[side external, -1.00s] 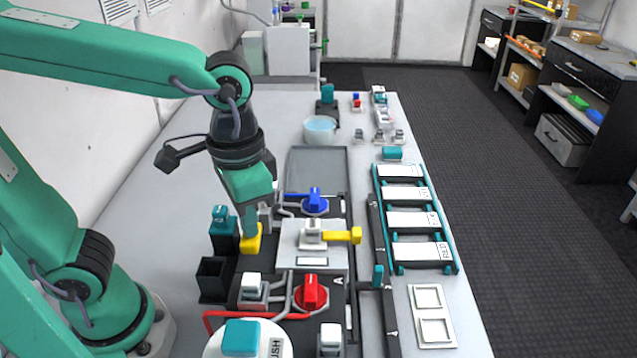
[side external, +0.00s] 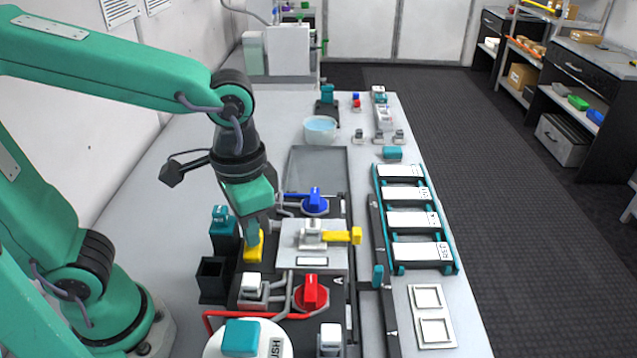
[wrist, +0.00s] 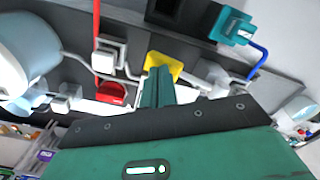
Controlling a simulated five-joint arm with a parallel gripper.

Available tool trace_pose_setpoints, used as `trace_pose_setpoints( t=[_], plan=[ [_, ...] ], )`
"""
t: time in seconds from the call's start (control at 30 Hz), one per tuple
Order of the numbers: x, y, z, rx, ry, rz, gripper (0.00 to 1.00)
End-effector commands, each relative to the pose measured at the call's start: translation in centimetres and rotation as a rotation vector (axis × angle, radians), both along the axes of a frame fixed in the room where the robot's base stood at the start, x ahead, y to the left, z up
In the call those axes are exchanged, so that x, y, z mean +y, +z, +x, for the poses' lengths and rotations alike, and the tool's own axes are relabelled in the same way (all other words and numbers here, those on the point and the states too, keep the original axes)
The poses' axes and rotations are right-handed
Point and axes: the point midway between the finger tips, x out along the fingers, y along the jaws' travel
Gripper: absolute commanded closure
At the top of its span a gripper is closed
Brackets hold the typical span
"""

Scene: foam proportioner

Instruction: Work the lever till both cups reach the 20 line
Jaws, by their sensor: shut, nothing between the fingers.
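My gripper (side external: 253,241) is shut and points down at a yellow paddle (side external: 253,253) on the left side of the white unit (side external: 298,252). The fingertips appear to touch the paddle or hover just over it; I cannot tell which. In the wrist view the closed fingers reach the yellow paddle (wrist: 164,66). A yellow handle (side external: 345,236) sticks out right from the grey fitting on top of the white unit. A red valve knob (side external: 311,292) stands in front and a blue one (side external: 315,199) behind. I cannot make out the cups' levels or a 20 line.
A black open box (side external: 213,280) and a teal-topped black block (side external: 222,232) stand left of the paddle. A red pipe (side external: 207,325) and a white drum with a teal top (side external: 241,338) are in front. A teal rack with labelled plates (side external: 413,219) lies at right.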

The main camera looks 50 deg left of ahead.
Motion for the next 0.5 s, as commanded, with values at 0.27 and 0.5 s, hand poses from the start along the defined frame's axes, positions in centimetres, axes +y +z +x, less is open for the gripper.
trace_pose_setpoints(
  t=[0.27, 0.5],
  plan=[
    [0.0, 1.3, 0.0, -0.001, 0.0, 0.0, 1.0],
    [0.0, 3.0, 0.0, -0.001, 0.0, 0.0, 1.0]
  ],
)
